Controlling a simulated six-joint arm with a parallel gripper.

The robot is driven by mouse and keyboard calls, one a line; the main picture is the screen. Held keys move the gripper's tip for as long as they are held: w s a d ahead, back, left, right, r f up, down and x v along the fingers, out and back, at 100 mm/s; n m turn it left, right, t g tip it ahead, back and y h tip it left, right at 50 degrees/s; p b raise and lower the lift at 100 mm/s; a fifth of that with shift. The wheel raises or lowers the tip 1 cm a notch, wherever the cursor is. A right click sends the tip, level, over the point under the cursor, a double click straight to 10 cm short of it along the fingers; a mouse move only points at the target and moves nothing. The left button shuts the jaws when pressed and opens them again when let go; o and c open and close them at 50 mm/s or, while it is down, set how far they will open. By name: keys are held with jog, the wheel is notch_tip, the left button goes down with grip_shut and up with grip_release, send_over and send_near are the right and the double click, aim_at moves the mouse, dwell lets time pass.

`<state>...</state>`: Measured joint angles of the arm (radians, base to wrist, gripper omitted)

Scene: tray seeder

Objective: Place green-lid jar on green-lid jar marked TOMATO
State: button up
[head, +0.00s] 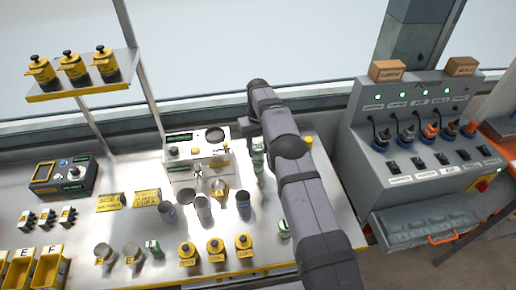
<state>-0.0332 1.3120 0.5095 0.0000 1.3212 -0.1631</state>
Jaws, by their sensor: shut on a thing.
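My arm reaches from the lower right up across the bench, and its gripper (256,136) is small and partly hidden by my own wrist and arm. It is shut on a green-lid jar (258,146), held upright at the back middle of the bench. More green and white shows directly below the held jar, perhaps a second jar; I cannot tell whether they touch. Another green jar (152,249) stands at the front left, and one (284,229) stands close beside my arm at the front. The TOMATO marking is not readable on any jar.
A white instrument box (198,158) stands left of the gripper. Several dark and metal cups stand before it, and yellow-lid jars (215,250) line the front. A grey switch console (420,130) is at right. Yellow bins (50,268) and a raised shelf (85,88) are at left.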

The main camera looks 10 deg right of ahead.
aim_at(258, 147)
jog(key=shift+f, duration=0.5)
jog(key=shift+f, duration=0.2)
jog(key=o, duration=1.2)
jog(key=shift+r, duration=0.15)
notch_tip(258, 147, up, 11)
jog(key=shift+f+p, duration=0.1)
jog(key=shift+p, duration=0.45)
jog(key=shift+r+p, duration=0.65)
jog(key=shift+p, duration=0.05)
